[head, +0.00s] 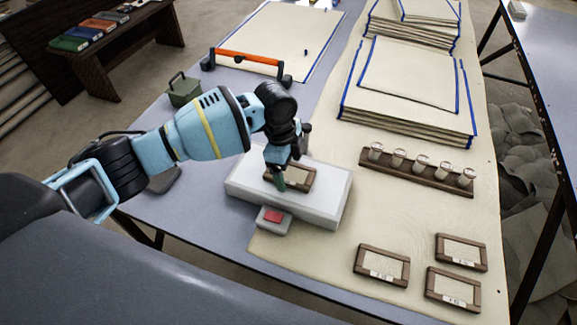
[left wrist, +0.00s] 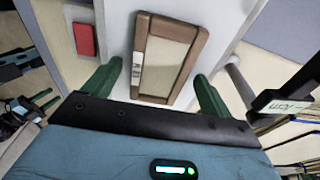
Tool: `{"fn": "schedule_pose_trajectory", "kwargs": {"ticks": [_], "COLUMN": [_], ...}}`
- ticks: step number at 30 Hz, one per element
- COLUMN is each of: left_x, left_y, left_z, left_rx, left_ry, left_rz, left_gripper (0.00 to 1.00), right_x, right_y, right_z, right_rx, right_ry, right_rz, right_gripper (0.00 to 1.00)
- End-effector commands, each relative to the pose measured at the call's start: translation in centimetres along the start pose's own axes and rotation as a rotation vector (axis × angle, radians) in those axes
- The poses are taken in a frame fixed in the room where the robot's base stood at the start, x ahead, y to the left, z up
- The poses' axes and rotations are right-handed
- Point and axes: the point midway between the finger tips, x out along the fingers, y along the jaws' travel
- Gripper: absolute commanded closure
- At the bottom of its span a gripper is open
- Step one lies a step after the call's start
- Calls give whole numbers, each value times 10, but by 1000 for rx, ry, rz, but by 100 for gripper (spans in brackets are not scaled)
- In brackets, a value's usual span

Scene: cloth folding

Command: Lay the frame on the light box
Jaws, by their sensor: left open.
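A small brown wooden frame (head: 302,179) with a pale cloth panel and a white label lies flat on the white light box (head: 328,203). In the left wrist view, the frame (left wrist: 172,52) lies on the box top (left wrist: 118,25) between the green fingers. My left gripper (head: 287,172) is low over the frame. Its fingers (left wrist: 157,82) are open, one on either side of the frame with gaps, and hold nothing. In the head view the gripper hides part of the frame. My right gripper is in neither view.
A grey block with a red button (head: 274,216) sits in front of the light box. Three similar frames (head: 382,264) lie on the cloth at front right. A wooden rack of jars (head: 417,172) and folded cloths (head: 410,80) lie behind. An orange-barred tool (head: 246,58) stands at back.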

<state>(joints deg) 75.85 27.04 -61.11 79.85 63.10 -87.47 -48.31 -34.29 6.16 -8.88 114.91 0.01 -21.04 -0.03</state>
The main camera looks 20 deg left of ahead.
Motion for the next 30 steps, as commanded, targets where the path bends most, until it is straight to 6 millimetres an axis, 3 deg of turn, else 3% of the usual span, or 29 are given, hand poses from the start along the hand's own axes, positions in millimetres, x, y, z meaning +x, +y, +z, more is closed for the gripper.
{"fn": "schedule_pose_trajectory", "kwargs": {"ticks": [18, 30], "left_x": [-106, -120], "left_y": [-1, 0], "left_z": [0, 0], "left_rx": [1, 1], "left_ry": [0, 0], "left_rz": [-4, 0], "left_gripper": [15, 15], "right_x": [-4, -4], "right_y": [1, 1], "right_z": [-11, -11], "right_rx": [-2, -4], "right_ry": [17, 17], "right_rz": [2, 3], "right_gripper": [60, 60]}}
